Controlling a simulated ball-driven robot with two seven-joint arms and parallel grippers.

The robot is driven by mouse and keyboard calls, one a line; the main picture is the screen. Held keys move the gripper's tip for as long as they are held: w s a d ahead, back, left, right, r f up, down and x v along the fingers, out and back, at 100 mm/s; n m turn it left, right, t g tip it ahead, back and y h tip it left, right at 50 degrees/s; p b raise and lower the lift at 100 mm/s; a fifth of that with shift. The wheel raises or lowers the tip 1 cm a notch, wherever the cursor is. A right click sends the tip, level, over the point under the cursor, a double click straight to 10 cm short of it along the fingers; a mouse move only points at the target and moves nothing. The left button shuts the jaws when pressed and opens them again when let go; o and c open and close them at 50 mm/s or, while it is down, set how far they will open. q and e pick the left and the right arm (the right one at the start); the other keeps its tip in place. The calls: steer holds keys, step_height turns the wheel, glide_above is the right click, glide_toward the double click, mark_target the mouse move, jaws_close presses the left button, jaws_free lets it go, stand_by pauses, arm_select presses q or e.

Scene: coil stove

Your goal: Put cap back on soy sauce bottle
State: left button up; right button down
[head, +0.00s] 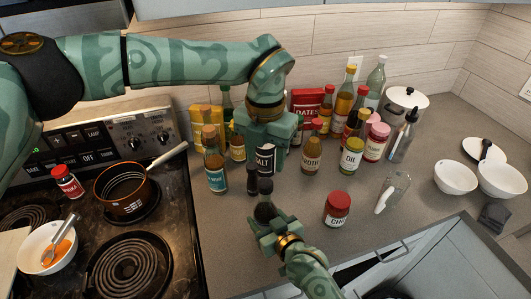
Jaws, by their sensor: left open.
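My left gripper (264,143) points down, open, above the middle of the counter. My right gripper (272,228) comes up from the bottom. I cannot make out a separate loose cap.
Several bottles and jars crowd behind the grippers, including an oil jar (351,156). A red-lidded jar (337,209) stands to the right. An orange pot (127,188) sits on the stove at left. Bowls (455,178) stand at far right. The sink lies at bottom right.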

mark_target(266, 183)
arm_select(q)
steer(key=shift+f, duration=4)
steer(key=c, duration=1)
steer(key=shift+m, duration=0.9)
steer(key=o, duration=1.1)
steer(key=shift+c, duration=0.2)
steer(key=shift+r, duration=2.3)
